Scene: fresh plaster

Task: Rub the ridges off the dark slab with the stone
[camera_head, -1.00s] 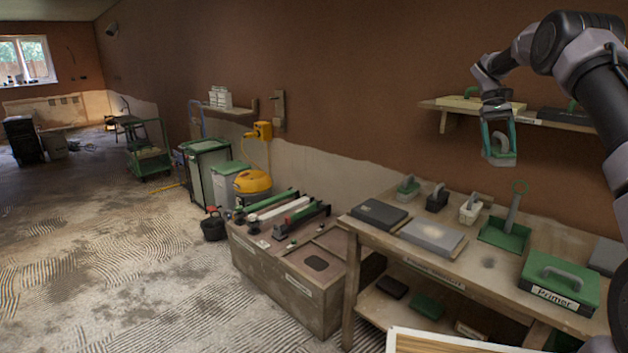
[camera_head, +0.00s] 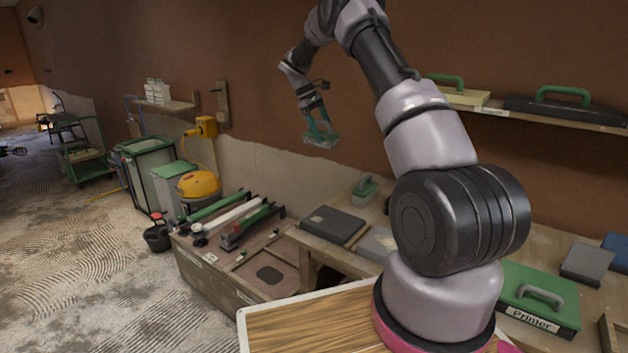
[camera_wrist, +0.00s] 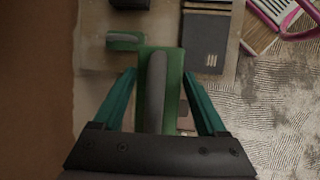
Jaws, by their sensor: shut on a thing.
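My gripper (camera_head: 319,127) is raised in the air above the left end of the workbench, with its teal fingers pointing down. It is shut on the stone (camera_head: 321,143), a block with a green back and a long grey handle. In the wrist view the stone (camera_wrist: 154,95) lies between the two fingers. The dark slab (camera_head: 338,225) lies flat on the bench's left end, below and apart from the stone. In the wrist view the dark slab (camera_wrist: 203,35) shows a few short pale marks that look like ridges.
A lighter grey slab (camera_head: 378,242) lies right of the dark one, partly behind my arm. A green handled block (camera_head: 365,187) stands behind. A green Primer box (camera_head: 540,295) sits at the right. A low crate (camera_head: 215,285) with tools adjoins the bench. A shelf (camera_head: 520,113) hangs above.

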